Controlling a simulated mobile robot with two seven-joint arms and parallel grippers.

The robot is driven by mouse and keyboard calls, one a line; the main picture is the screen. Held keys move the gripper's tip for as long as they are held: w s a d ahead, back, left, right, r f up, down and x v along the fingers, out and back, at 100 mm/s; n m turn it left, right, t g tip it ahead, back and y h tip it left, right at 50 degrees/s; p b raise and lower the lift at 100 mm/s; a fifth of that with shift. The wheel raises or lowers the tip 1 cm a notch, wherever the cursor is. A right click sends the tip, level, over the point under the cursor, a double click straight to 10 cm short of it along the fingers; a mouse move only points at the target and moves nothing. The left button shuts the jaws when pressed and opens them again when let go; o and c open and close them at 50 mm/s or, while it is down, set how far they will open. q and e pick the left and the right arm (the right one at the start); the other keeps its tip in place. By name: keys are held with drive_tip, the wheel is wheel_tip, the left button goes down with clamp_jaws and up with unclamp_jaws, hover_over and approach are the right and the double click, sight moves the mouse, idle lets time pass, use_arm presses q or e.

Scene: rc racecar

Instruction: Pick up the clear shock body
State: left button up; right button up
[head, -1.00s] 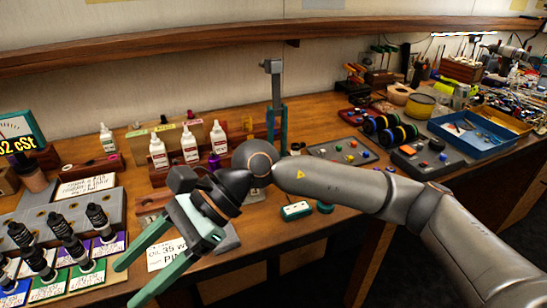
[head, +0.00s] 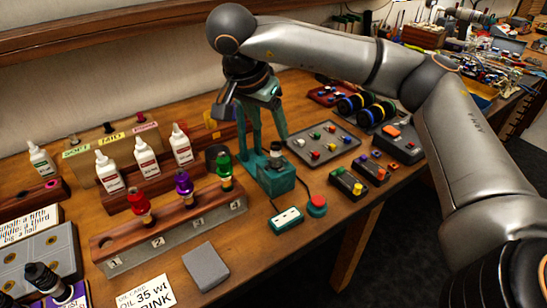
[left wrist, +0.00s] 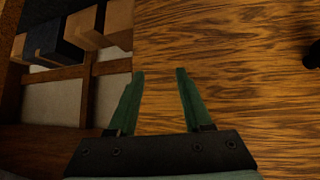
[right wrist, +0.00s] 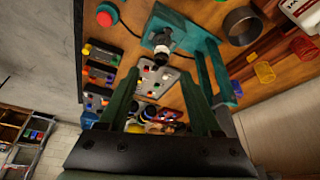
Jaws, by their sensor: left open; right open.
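A small part with a dark cap and a pale, clear-looking body (right wrist: 162,40) stands upright on the teal stand (right wrist: 178,18); it looks like the clear shock body. In the head view this part (head: 275,152) is small on the stand's base (head: 272,180). My right gripper (head: 267,130) is open and empty, pointing down close above the stand. In the right wrist view the part is beyond the open fingertips (right wrist: 160,75), not between them. My left gripper (left wrist: 160,72) is open and empty over bare wood; it is not in the head view.
A numbered wooden rack (head: 170,245) holds red, purple and green parts left of the stand. White bottles (head: 146,158) are behind it. A grey tray (head: 322,142), a red button (head: 317,205) and small boxes (head: 349,184) are to the right.

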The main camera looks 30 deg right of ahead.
sight(276, 147)
drive_tip(key=p+x, duration=0.1)
drive_tip(key=x, duration=0.7)
drive_tip(key=shift+w+f, duration=0.1)
drive_tip(key=shift+f, duration=0.3)
clamp_jaws()
